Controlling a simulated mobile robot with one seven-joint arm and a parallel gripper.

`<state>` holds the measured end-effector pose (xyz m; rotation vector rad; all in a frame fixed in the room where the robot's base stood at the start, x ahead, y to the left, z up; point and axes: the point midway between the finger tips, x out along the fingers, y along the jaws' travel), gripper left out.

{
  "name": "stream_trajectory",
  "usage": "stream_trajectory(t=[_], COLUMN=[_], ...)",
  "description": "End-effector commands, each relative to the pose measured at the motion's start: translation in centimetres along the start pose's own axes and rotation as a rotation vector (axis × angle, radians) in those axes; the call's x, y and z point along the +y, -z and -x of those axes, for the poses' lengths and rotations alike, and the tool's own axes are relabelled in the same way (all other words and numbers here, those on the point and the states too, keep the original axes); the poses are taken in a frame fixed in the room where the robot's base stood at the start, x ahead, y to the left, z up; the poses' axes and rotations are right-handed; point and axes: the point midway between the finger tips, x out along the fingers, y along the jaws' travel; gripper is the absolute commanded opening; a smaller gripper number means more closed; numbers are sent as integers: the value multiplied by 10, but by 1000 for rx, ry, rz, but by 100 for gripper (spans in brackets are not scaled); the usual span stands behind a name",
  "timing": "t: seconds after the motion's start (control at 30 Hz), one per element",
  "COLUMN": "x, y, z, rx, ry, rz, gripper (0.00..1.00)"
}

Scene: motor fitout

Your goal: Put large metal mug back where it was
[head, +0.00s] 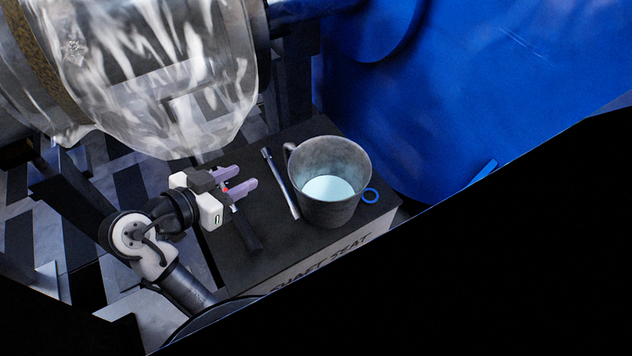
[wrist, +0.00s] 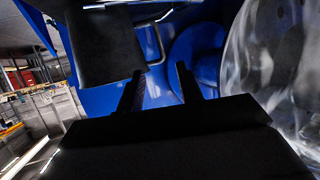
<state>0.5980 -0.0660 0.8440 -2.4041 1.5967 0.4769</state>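The large metal mug (head: 330,205) is grey and stands upright on the dark top of a box marked SHAFT SEAT (head: 240,268). Its inside looks pale blue at the bottom, and its handle (head: 289,152) points to the upper left. My gripper (head: 252,176) is left of the mug and apart from it, with its two lavender fingers spread and nothing between them. In the wrist view the mug (wrist: 103,48) shows as a dark shape at the upper left, beyond the fingers (wrist: 160,80).
A slim metal tool (head: 281,184) lies between my gripper and the mug. A dark-handled tool (head: 247,231) lies partly below my gripper. A clear-wrapped machine part (head: 165,85) hangs above, and a large blue housing (head: 450,90) stands behind.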

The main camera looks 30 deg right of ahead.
Motion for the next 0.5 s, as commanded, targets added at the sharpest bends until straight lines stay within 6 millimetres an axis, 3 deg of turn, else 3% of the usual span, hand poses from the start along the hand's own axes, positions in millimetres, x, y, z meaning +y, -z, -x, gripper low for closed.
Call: stream_trajectory(t=[0.3,0.5], x=[2,0], y=[0,0], z=[-58,-80], rx=[-2,-1], ry=[-6,-2], rz=[2,1], gripper=[36,36])
